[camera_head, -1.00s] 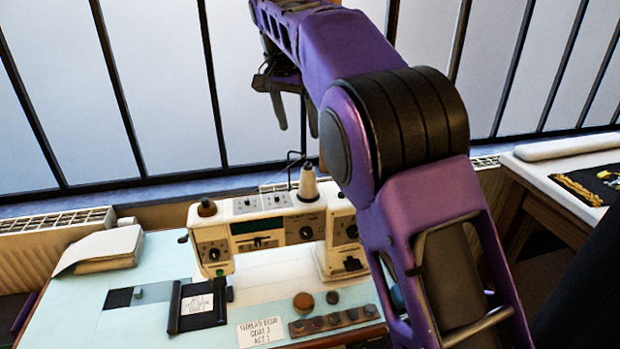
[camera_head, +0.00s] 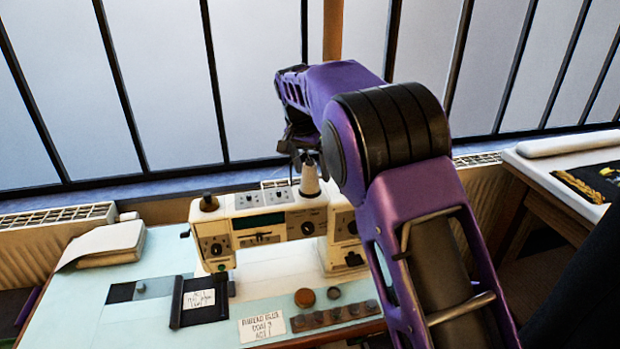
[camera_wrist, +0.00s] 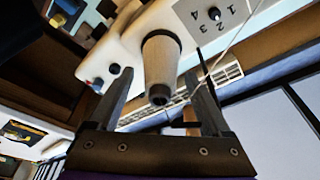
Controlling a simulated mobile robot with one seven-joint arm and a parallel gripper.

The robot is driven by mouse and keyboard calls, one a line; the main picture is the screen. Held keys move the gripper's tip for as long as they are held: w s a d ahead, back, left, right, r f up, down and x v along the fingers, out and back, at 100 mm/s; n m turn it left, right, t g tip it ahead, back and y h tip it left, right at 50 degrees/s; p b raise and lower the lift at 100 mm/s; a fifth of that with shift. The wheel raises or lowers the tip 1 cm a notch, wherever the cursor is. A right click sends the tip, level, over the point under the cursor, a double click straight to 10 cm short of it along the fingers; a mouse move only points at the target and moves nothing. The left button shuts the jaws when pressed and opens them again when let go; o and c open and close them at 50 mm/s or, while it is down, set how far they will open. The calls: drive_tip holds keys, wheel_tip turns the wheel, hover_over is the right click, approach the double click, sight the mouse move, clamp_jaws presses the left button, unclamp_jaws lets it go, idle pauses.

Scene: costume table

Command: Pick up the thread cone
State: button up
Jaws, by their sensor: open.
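The thread cone (camera_head: 309,181) is a cream, tapered cone standing upright on top of the white sewing machine (camera_head: 262,222). In the wrist view the cone (camera_wrist: 161,65) shows with its narrow dark-holed tip toward me, lying in the gap between my fingers. My gripper (camera_head: 302,160) is open at the top of the cone, and part of it is hidden behind my purple arm. In the wrist view the two fingers of my gripper (camera_wrist: 160,98) stand apart on either side of the cone's tip. I see no clear contact with the cone.
A thin thread guide rod (camera_wrist: 215,65) and thread run close beside the cone. A dark knob (camera_head: 208,202) stands on the machine's left end. The pale blue table (camera_head: 150,325) holds a folded cloth (camera_head: 105,243), a label card (camera_head: 262,328) and small round items. Windows stand behind.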

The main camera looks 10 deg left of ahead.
drive_tip(key=shift+w+f, duration=0.1)
drive_tip(key=shift+f, duration=0.2)
clamp_jaws()
wheel_tip(320, 180, up, 10)
drive_tip(key=shift+r, duration=0.1)
idle(0.7)
